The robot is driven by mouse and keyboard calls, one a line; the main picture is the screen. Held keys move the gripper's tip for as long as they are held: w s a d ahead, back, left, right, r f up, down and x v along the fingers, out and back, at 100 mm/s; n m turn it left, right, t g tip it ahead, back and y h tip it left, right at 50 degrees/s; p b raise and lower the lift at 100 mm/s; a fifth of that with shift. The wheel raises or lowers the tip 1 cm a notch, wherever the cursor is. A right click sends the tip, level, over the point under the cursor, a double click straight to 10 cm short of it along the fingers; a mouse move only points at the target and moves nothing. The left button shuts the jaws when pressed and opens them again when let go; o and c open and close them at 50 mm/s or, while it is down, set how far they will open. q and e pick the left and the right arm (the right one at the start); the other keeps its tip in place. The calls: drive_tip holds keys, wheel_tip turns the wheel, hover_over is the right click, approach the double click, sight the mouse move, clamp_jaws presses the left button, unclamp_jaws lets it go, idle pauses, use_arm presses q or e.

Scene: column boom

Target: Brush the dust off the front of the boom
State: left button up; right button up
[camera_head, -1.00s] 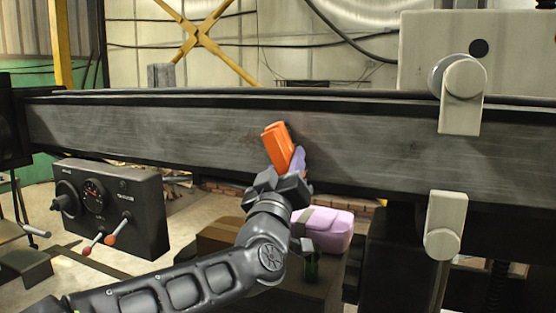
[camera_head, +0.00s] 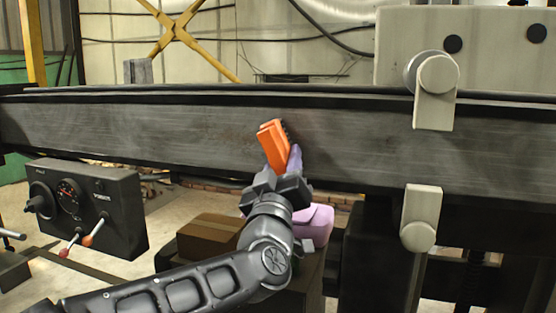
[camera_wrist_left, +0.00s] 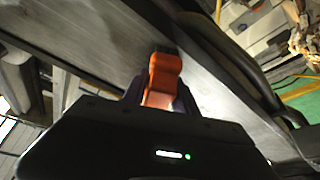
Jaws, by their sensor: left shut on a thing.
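The boom (camera_head: 180,131) is a long dark grey beam running across the head view, with streaky greyish marks on its front. My left gripper (camera_head: 279,178) is shut on an orange brush (camera_head: 274,146) with dark bristles. The brush is at the front face of the boom, near the middle of the view. In the left wrist view the orange brush (camera_wrist_left: 161,82) stands between the fingers, its dark bristle end at the grey boom face (camera_wrist_left: 110,45). Whether the bristles touch is hard to tell. My right gripper is not in view.
A black control box (camera_head: 84,207) with a gauge and red-knobbed levers stands at the lower left. A cardboard box (camera_head: 208,236) and a pink-purple case (camera_head: 316,224) sit below the boom. Pale clamp brackets (camera_head: 435,92) stick out at the right.

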sight(266, 153)
use_arm(q)
drive_tip(key=shift+r+p, duration=0.4)
drive_tip(key=shift+r, duration=0.3)
drive_tip(key=shift+a, duration=0.15)
drive_tip(key=shift+w+a+f+b, duration=0.1)
drive_tip(key=shift+w+a+b, duration=0.2)
drive_tip(key=shift+a, duration=0.2)
drive_tip(key=shift+w+a+f+b, duration=0.1)
drive_tip(key=shift+w+a+b, duration=0.05)
drive_tip(key=shift+a+b, duration=0.25)
drive_tip(key=shift+w+a+r, duration=0.15)
drive_tip(key=shift+w+a, duration=0.1)
drive_tip(key=shift+a, duration=0.4)
drive_tip(key=shift+a, duration=0.1)
